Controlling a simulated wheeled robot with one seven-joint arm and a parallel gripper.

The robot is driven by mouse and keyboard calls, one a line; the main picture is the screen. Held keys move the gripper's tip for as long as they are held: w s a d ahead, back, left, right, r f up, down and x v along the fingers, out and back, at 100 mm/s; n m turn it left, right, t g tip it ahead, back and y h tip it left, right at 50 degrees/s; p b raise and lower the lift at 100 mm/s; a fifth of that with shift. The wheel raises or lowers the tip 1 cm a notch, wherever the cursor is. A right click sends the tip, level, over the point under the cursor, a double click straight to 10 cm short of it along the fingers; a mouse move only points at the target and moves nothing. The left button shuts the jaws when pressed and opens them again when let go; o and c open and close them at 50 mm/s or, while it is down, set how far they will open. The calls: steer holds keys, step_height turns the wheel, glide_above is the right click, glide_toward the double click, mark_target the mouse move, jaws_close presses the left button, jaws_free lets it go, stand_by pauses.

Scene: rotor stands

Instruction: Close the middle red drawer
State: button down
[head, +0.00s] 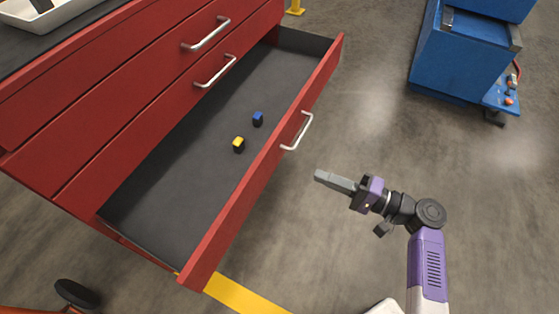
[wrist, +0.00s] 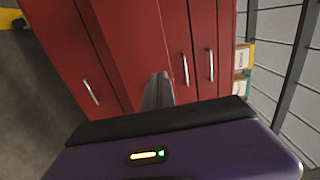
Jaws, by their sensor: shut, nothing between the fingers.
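A red drawer (head: 258,172) is pulled far out from the red cabinet (head: 110,85) in the head view. Its silver handle (head: 303,131) is on the front panel. Two shut drawer fronts with handles show above it; whether more lie below is hidden. A blue-topped block (head: 258,118) and a yellow-topped block (head: 239,144) are inside the drawer. My gripper (head: 319,176) is shut and empty, in front of the drawer, right of and below the handle in the picture, apparently apart from it. The wrist view shows the shut fingers (wrist: 160,88) pointing at the red cabinet (wrist: 193,30).
A blue wheeled cabinet (head: 462,55) stands at the upper right. A white tray (head: 50,12) sits on the cabinet top. Yellow floor tape (head: 245,296) runs below the drawer. The grey floor between drawer and blue cabinet is clear.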

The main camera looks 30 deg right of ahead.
mark_target(269, 156)
steer(key=x, duration=1.2)
steer(key=shift+w+a, duration=0.1)
steer(key=shift+w, duration=0.05)
steer(key=b+x, duration=1.1)
steer(key=x, duration=1.6)
steer(key=shift+a+r, duration=0.1)
